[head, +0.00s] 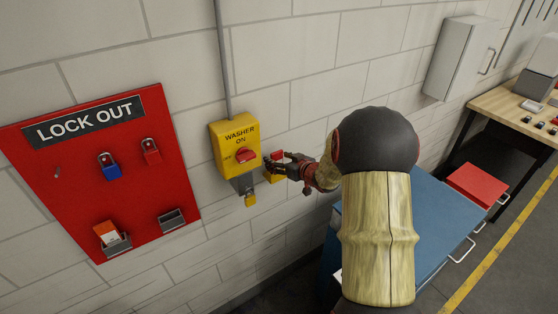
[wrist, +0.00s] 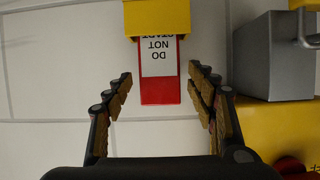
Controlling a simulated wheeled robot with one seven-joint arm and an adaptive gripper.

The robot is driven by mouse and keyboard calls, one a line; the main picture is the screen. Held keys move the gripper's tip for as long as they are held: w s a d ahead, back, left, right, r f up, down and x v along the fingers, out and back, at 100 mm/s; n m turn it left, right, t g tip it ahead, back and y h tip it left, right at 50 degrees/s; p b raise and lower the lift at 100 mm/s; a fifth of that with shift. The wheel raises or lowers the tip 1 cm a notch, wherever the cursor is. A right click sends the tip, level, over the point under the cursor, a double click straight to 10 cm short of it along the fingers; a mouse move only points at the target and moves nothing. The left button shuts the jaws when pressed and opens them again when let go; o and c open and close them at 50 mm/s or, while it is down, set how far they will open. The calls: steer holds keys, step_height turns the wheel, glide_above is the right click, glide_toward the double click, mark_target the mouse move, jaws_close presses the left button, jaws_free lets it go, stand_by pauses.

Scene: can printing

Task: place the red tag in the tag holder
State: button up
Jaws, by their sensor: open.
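The red tag (wrist: 160,92) has a white "DO NOT START" label, upside down in the wrist view. Its far end is hidden by the yellow tag holder (wrist: 157,16), so it appears to sit inside it. In the head view, the tag (head: 279,156) stands up from the holder (head: 276,175) on the wall, right of the yellow washer box. My gripper (wrist: 162,82) is open, with one finger on each side of the tag and a visible gap on both sides. In the head view, my gripper (head: 286,165) is beside the holder and partly covers it.
The washer switch box (head: 234,148) with a red switch is left of the holder, with a grey hasp part (head: 243,184) below. A red lockout board (head: 95,180) holds padlocks and small bins. A blue cabinet (head: 430,220) stands below my arm.

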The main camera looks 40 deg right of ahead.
steer(key=shift+r, duration=0.25)
steer(key=d+p+v, duration=0.1)
steer(key=p+v, duration=0.1)
steer(key=v, duration=0.9)
steer(key=s+a+r+m+g+h, duration=0.1)
steer(key=s+a+r+g+h, duration=0.25)
steer(key=a+r, duration=0.75)
steer(key=s+a+n+g+y, duration=0.1)
steer(key=s+a+g+y, duration=0.3)
steer(key=s+a, duration=1.6)
steer(key=shift+s+a+n, duration=0.2)
steer(key=shift+s+n, duration=0.1)
steer(key=shift+s, duration=0.15)
steer(key=shift+b, duration=0.35)
